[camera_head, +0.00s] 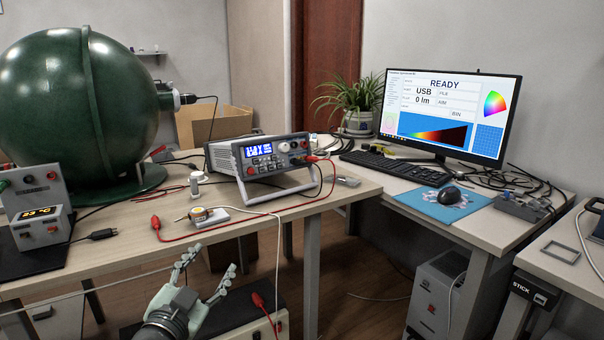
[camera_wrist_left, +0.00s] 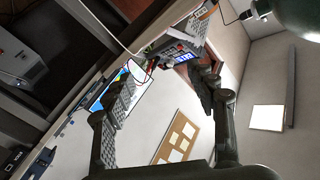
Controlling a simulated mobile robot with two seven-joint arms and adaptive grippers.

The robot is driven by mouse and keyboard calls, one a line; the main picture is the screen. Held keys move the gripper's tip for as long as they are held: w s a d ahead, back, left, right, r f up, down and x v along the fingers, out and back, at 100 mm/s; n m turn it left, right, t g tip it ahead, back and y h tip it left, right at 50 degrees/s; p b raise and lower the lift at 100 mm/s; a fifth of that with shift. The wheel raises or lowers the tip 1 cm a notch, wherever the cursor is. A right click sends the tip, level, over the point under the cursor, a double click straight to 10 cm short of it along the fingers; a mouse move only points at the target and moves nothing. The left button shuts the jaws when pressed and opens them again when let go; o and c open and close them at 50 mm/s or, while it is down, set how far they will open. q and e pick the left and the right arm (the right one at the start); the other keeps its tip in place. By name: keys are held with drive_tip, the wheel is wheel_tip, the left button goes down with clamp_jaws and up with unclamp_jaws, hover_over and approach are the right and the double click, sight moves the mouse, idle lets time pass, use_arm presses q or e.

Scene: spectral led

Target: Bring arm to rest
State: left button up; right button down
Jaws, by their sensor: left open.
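My left gripper (camera_head: 205,266) is in the lower middle of the head view, in front of the wooden desk's (camera_head: 110,251) front edge. Its two fingers are spread apart with nothing between them. In the left wrist view the open fingers (camera_wrist_left: 160,95) frame empty space, with the room tilted behind them. No contact with the desk shows. My right gripper is not in the head view.
A large green sphere (camera_head: 75,100) stands at the left of the desk. A power supply (camera_head: 258,155) with red leads sits near the middle. A monitor (camera_head: 450,112) is on the right desk. A box with a red clip (camera_head: 262,302) is beside the gripper. A white cable (camera_head: 80,293) passes near my arm.

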use_arm(q)
drive_tip(key=s+a+f+n+g+y, duration=0.1)
drive_tip(key=s+a+f+n+g, duration=0.2)
drive_tip(key=f, duration=0.5)
drive_tip(key=s+a+f+g+y, duration=0.2)
drive_tip(key=s+f, duration=0.3)
drive_tip(key=f, duration=0.2)
drive_tip(key=s+a+f+n+g+y, duration=0.1)
drive_tip(key=s+a+f+n+g, duration=0.2)
drive_tip(key=f, duration=0.5)
drive_tip(key=s+f+g, duration=0.3)
drive_tip(key=s+f, duration=0.3)
drive_tip(key=s, duration=0.3)
drive_tip(key=s+a+f+g, duration=0.1)
drive_tip(key=s+f+g, duration=0.2)
drive_tip(key=s+f, duration=0.3)
drive_tip(key=s, duration=0.3)
drive_tip(key=shift+f, duration=0.1)
